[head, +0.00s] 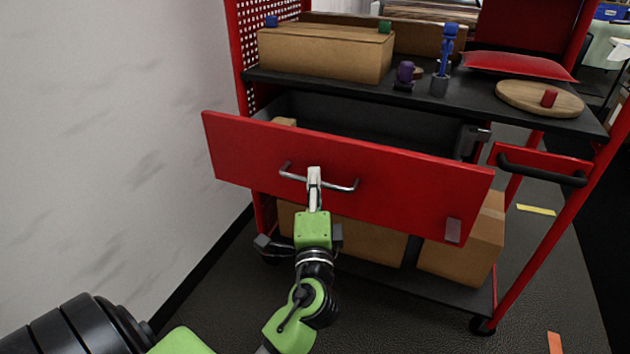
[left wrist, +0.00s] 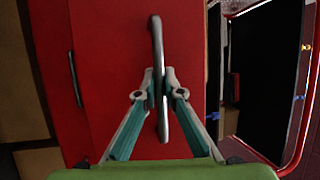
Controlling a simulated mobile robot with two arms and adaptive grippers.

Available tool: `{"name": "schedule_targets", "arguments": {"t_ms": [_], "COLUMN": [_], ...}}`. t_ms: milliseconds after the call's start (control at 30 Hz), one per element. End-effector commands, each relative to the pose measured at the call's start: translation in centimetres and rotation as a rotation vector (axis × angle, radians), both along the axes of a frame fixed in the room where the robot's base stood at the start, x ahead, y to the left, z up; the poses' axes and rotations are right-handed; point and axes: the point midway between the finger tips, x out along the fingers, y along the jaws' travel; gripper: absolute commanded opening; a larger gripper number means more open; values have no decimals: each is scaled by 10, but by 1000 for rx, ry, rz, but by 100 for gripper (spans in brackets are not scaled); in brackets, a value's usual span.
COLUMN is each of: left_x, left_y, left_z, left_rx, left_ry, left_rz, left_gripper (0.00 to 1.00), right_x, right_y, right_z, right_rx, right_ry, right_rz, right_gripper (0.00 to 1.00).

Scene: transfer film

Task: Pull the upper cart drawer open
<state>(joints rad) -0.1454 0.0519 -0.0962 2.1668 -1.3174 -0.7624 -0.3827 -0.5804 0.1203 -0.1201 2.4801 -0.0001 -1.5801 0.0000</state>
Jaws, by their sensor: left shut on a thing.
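The upper cart drawer (head: 395,190) has a wide red front and stands pulled out from the red cart, with its dark inside showing behind the front. A grey metal bar handle (head: 340,186) sits on the middle of the front. My left gripper (head: 314,172) is shut on this handle. In the left wrist view the fingers (left wrist: 159,88) close from both sides around the handle (left wrist: 157,40), against the red drawer front (left wrist: 110,70). My right gripper is not in view.
The cart's dark top (head: 480,104) bears a cardboard box (head: 325,54), a purple item (head: 404,73), a red cushion (head: 518,65) and a round wooden board (head: 538,98). Cardboard boxes (head: 462,250) stand on the lower shelf. A pale wall (head: 110,130) stands close on the left.

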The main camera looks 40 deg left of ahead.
Motion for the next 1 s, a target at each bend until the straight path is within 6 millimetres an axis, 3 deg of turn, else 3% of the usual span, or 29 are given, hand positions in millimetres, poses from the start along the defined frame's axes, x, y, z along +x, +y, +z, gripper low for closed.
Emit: {"name": "schedule_targets", "arguments": {"t_ms": [167,267,667,1000], "left_x": [0,0,-2,-51], "left_y": [-1,-1,-2,-38], "left_z": [-1,-1,-2,-14], "left_rx": [-2,-2,-2,-3], "left_ry": [2,2,2,7], "left_rz": [-1,-1,-1,-2], "left_gripper": [0,26,26,26], "right_x": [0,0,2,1], "right_y": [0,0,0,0], "right_z": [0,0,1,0], "right_rx": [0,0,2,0], "right_ry": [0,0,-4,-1], "right_rz": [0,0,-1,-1], "right_gripper": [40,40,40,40]}}
